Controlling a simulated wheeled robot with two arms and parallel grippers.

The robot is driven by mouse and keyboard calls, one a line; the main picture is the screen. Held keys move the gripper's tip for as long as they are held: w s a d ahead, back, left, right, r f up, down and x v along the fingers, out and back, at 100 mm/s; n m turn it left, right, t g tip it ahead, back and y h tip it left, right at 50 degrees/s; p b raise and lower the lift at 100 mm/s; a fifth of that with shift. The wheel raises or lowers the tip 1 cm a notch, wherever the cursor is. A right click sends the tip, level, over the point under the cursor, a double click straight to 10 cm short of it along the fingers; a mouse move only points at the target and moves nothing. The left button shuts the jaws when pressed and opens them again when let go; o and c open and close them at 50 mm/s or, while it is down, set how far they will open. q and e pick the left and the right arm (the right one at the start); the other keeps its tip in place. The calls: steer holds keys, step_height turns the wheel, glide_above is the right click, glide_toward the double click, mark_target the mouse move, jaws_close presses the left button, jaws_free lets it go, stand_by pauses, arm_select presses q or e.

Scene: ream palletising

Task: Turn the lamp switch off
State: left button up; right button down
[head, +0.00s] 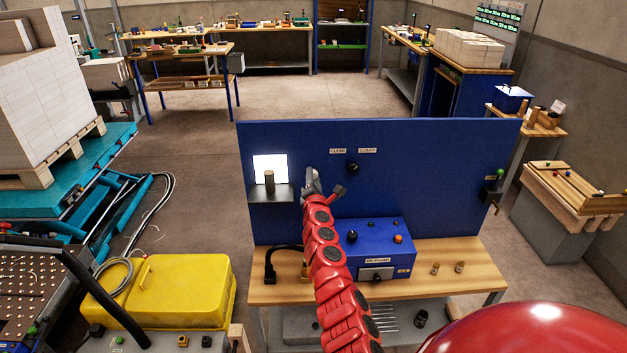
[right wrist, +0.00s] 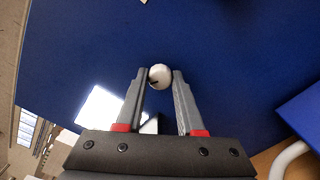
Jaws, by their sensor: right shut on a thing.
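My right gripper (head: 311,181) is up against the blue upright panel (head: 430,160) in the head view. In the right wrist view its two fingers stand on either side of a small white round knob (right wrist: 160,76) on the panel and are shut on it. This knob appears to be the lamp switch; in the head view the gripper hides it. The lit white lamp panel (head: 270,163) glows just left of the gripper, and its glow also shows in the right wrist view (right wrist: 98,108). My left gripper is not in view.
A black knob (head: 352,168) sits under two labels to the right of the gripper. A blue box (head: 375,240) with buttons stands on the wooden bench (head: 450,262) below. A small shelf with a brown cylinder (head: 269,181) juts out before the lit panel.

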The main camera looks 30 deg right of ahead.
steer(key=shift+f+m+b, duration=0.1)
steer(key=shift+m+b, duration=2.7)
steer(key=shift+m, duration=3.2)
steer(key=c, duration=0.5)
jaws_free()
